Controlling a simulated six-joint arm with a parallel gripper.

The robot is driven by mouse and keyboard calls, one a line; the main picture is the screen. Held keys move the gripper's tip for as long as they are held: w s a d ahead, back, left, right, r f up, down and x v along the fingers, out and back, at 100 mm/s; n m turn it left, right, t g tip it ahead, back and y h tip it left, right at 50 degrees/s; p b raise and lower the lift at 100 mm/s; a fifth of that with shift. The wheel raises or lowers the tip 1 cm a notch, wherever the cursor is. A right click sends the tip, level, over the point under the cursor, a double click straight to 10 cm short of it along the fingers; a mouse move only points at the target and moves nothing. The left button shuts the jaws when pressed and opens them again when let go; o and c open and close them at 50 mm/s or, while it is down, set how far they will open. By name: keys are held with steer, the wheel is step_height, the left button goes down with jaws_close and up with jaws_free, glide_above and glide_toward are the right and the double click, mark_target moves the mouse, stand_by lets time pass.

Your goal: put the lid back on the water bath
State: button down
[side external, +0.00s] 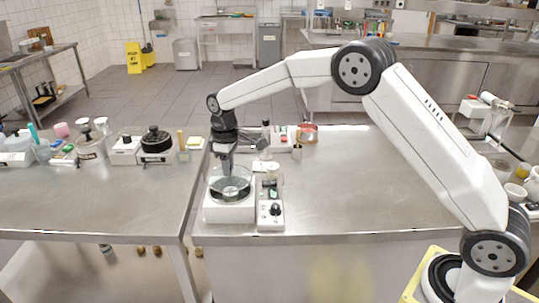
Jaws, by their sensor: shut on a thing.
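The water bath (229,212) is a white box with a round top, near the left front corner of the steel table. The lid (232,188) is a round, shiny, see-through-looking disc over the bath's opening. My gripper (226,170) points down above the bath and is shut on the lid, near its middle. The fingertips and the grip point are small and partly hidden. I cannot tell whether the lid touches the bath's rim or hangs just above it.
A control box (270,212) with a black knob stands against the bath's right side. Small containers (297,140) stand behind. The table's middle (350,190) is clear. A gap separates it from the left table (90,208), which holds several jars and devices.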

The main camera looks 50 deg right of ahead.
steer(key=shift+f, duration=1.35)
steer(key=shift+f, duration=0.2)
stand_by(1.4)
jaws_free()
stand_by(0.5)
steer(key=shift+r, duration=0.15)
steer(key=shift+r, duration=3.4)
